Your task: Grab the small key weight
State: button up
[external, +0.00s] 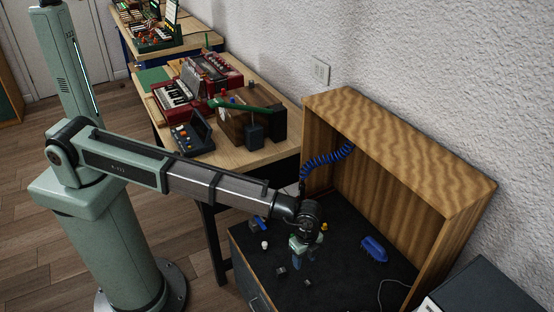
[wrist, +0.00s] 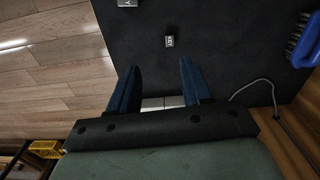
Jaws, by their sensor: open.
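The small key weight (wrist: 169,41) is a little dark block with a pale lettered top face. In the wrist view it lies on the black bench top, ahead of my gripper (wrist: 158,72) and roughly between the lines of its fingers. The two blue fingers are apart with nothing between them. A larger lettered block (wrist: 127,3) is cut off by the top edge. In the external view my gripper (external: 303,260) points down over the bench. Two small dark blocks show there, one near the fingers (external: 307,283) and one to its left (external: 281,270); the nearer seems the smaller.
A blue brush (external: 374,248) lies to the right on the bench top (external: 340,275), with a thin cable (external: 390,284) near it. A white piece (external: 264,245) and a blue object (external: 259,223) lie left of my gripper. A wooden hood (external: 400,140) encloses the back.

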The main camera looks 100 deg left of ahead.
jog(key=w, duration=0.2)
send_over(309, 283)
jog(key=shift+m, duration=0.3)
jog(key=f, duration=0.8)
jog(key=shift+s, duration=0.3)
jog(key=shift+w+f, duration=0.2)
jog(key=shift+f, duration=0.5)
jog(key=shift+w+f, duration=0.15)
jog(key=shift+f, duration=1.75)
jog(key=shift+c, duration=0.2)
grip_shut()
